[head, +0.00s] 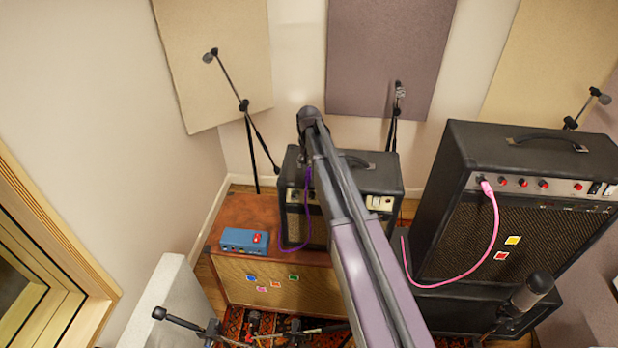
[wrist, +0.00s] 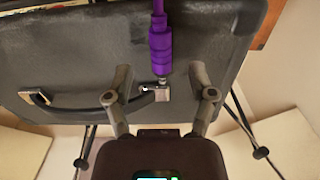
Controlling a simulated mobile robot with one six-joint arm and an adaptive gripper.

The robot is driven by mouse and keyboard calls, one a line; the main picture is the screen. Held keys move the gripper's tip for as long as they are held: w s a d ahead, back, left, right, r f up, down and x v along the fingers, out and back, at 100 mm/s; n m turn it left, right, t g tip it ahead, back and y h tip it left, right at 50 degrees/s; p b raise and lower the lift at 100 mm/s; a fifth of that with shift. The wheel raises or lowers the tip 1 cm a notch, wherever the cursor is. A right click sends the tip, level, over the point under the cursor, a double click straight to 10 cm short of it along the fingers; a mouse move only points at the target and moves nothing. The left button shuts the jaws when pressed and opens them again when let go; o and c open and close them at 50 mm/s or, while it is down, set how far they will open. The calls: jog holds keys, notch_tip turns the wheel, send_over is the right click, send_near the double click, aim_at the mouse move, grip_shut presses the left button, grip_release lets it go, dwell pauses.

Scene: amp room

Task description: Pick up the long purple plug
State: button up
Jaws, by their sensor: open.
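The long purple plug (wrist: 160,48) shows in the wrist view at the top middle, with its metal tip pointing down the picture towards my gripper (wrist: 160,78). My gripper is open, with one finger on each side of the line of the plug. The plug's tip lies near the gap between the fingertips, and the thick purple body is beyond them. I cannot tell whether anything touches. In the head view, the purple cable (head: 308,200) hangs in front of the small black amp (head: 384,178). My own arm hides part of that amp.
The small amp's top and handle fill much of the wrist view. A brown cabinet (head: 280,286) with a blue pedal (head: 244,241) stands below. A large black amp (head: 540,175) with a pink cable (head: 491,222) is at right. Microphone stands (head: 247,130) rise behind.

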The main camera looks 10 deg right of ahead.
aim_at(309, 172)
jog(key=shift+f+b, duration=1.4)
jog(key=shift+f, duration=0.3)
grip_shut()
